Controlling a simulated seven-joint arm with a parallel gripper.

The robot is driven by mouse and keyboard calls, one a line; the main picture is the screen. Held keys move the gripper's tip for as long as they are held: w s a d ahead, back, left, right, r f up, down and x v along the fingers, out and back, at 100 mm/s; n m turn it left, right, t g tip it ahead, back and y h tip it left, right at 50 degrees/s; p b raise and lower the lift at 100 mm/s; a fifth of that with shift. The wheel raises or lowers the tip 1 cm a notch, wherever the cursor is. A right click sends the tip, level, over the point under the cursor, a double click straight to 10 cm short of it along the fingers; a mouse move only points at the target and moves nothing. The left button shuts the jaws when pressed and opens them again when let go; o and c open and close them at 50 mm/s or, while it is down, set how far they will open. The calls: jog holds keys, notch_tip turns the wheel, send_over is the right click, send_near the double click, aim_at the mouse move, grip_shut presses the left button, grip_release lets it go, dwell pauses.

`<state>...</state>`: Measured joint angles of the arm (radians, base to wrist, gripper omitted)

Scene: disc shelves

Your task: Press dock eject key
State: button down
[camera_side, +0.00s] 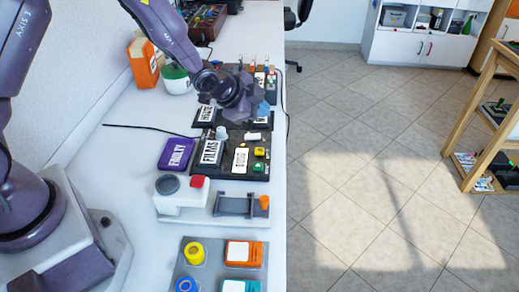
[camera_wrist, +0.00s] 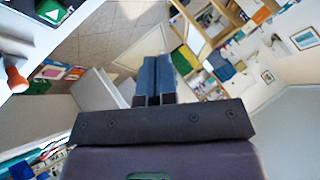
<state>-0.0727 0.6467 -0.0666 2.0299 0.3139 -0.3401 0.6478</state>
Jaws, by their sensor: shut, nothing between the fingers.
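A black dock (camera_side: 228,168) lies on the white bench with white labelled pieces in it. At its right end are a yellow key (camera_side: 259,152) and a green key (camera_side: 258,167). In the wrist view a green key with a white triangle (camera_wrist: 49,11) shows at the top left corner. My gripper (camera_side: 263,108) is raised behind the dock in the side view, over a second black unit. Its blue fingers (camera_wrist: 154,78) are together with nothing between them, and they are apart from the green key.
In front of the dock is a white device with a red button (camera_side: 197,181) and an orange knob (camera_side: 264,201). A purple box (camera_side: 176,154) lies left. A tray (camera_side: 207,272) holds coloured parts nearer. A row of upright pieces (camera_side: 258,75) stands behind. The bench edge is close on the right.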

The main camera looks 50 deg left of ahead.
aim_at(260, 152)
jog(key=shift+f, duration=4.45)
jog(key=shift+f, duration=0.1)
jog(key=shift+f, duration=0.3)
jog(key=shift+f, duration=0.45)
jog(key=shift+r, duration=0.85)
